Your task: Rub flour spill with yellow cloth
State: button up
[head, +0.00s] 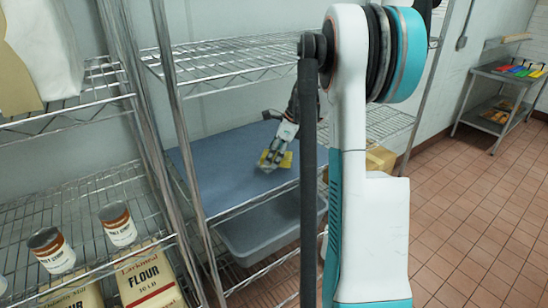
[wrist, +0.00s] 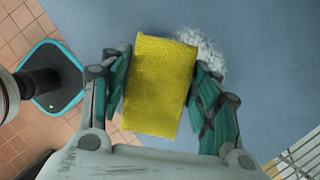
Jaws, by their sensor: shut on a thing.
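The yellow cloth (wrist: 160,85) shows as a thick yellow block between the fingers of my gripper (wrist: 162,95) in the wrist view. My gripper is shut on it. In the head view my gripper (head: 272,158) holds the cloth (head: 285,160) low over the blue shelf surface (head: 215,185). The white flour spill (wrist: 205,52) lies on the blue surface at the cloth's upper right corner in the wrist view, partly hidden by the cloth and right finger. I cannot tell whether the cloth touches the surface.
Wire shelves (head: 240,62) stand above the blue surface, with metal posts in front. A grey bin (head: 265,225) sits below. Flour bags (head: 150,280) and cans (head: 118,224) are on the left rack. A cart (head: 500,95) stands far right beyond open tiled floor.

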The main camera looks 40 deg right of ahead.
aim_at(275, 155)
jog(key=shift+r+p, duration=1.15)
jog(key=shift+r, duration=1)
